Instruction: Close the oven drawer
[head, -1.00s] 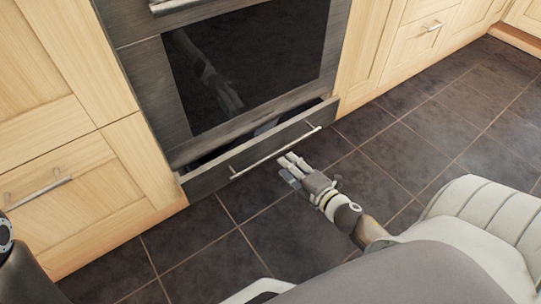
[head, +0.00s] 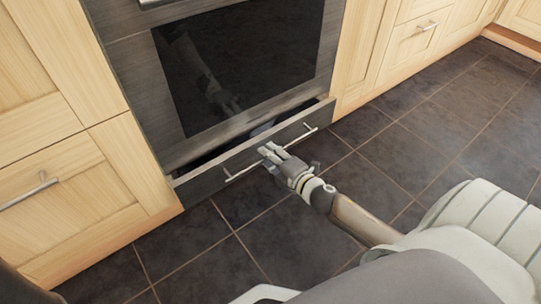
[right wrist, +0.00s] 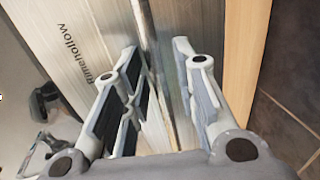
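The oven drawer (head: 205,183) at the bottom of the dark oven is partly pulled out, with a dark gap showing behind its front. Its thin metal handle (head: 244,170) runs along the front. My right gripper (head: 268,153) is at the drawer front, its fingertips overlapping the middle of the handle in the head view. In the right wrist view the two fingers (right wrist: 155,85) stand apart, with a thin upright bar and a pale surface between them. I cannot tell whether they touch the drawer. My left gripper is not in view.
The oven door (head: 240,60) above the drawer is shut, with a dark glass that reflects my arm. Light wooden cabinets (head: 75,210) flank the oven on both sides. The dark tiled floor (head: 400,130) in front and to the right is clear.

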